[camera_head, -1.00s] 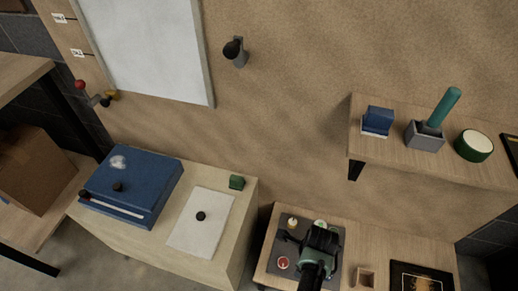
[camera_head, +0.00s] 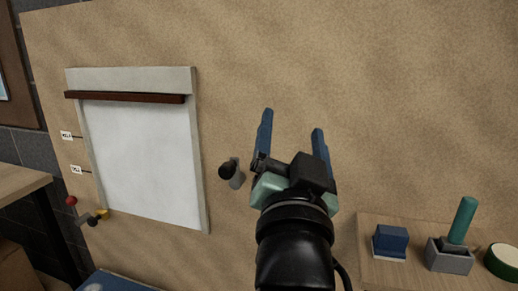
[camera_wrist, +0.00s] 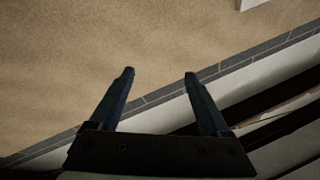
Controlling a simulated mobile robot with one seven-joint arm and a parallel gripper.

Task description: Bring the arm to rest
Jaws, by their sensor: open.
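My gripper (camera_head: 292,125) is raised in front of the tan wall in the head view, its two blue fingers apart and pointing up. Nothing is between the fingers. My black forearm comes up from the bottom of the head view.
A black knob on a grey wall mount (camera_head: 232,173) is just left of my gripper. A white framed panel (camera_head: 140,155) hangs further left. A wooden shelf (camera_head: 410,272) at lower right holds a blue block (camera_head: 390,241), a grey box with a green cylinder (camera_head: 463,220), and a green round container (camera_head: 503,260).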

